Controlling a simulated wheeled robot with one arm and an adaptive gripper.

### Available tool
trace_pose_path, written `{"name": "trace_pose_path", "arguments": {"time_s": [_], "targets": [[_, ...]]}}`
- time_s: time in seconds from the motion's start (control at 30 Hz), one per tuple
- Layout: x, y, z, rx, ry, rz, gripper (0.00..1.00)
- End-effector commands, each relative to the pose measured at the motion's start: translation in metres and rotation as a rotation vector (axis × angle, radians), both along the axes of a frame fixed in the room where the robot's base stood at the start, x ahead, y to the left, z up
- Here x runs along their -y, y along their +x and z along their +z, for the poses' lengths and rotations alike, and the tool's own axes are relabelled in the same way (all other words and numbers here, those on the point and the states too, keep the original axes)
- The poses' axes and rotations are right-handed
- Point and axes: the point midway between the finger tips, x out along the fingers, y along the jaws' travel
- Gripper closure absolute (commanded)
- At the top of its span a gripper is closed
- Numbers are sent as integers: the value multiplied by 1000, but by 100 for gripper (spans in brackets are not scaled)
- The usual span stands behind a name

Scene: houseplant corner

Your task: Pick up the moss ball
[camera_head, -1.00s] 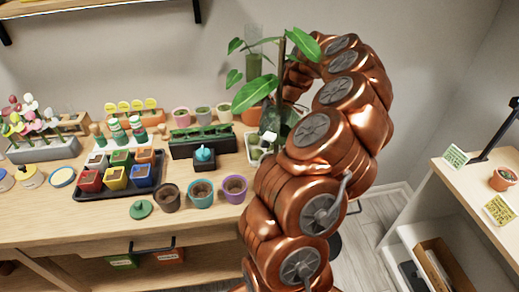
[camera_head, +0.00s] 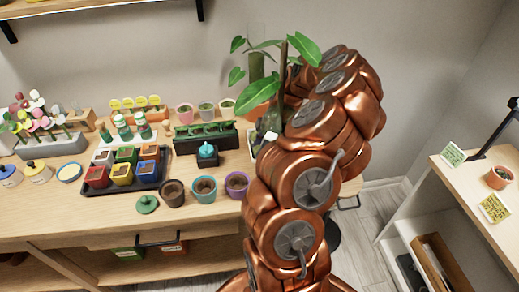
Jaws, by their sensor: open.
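I cannot make out a moss ball for certain in this view. A pale tray (camera_head: 252,143) stands at the right end of the wooden bench, mostly hidden behind my copper-coloured arm. What lies in it is too covered to tell. My gripper is not visible; the arm curves over the bench's right end, and its far end is hidden behind its own links and the leafy plant (camera_head: 258,92).
The bench (camera_head: 60,210) holds a dark tray of coloured pots (camera_head: 122,172), three round pots (camera_head: 204,188), a green lid-like piece (camera_head: 147,204), a long dark planter (camera_head: 206,136) and flowers (camera_head: 38,115). A shelf unit (camera_head: 490,185) stands at right.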

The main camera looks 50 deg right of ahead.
Motion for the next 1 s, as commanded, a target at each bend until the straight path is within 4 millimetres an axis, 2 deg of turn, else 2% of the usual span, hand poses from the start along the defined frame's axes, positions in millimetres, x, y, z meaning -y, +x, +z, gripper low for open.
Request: {"name": "trace_pose_path", "arguments": {"time_s": [0.03, 0.27, 0.53, 0.67, 0.77, 1.0], "targets": [[0, 0, 0, 0, 0, 0, 52], [0, 0, 0, 0, 0, 1, 76], [0, 0, 1, 0, 0, 1, 77], [0, 1, 8, 3, -2, 1, 77], [0, 1, 19, 3, -3, 3, 77], [1, 2, 61, 5, -5, 0, 77]]}}
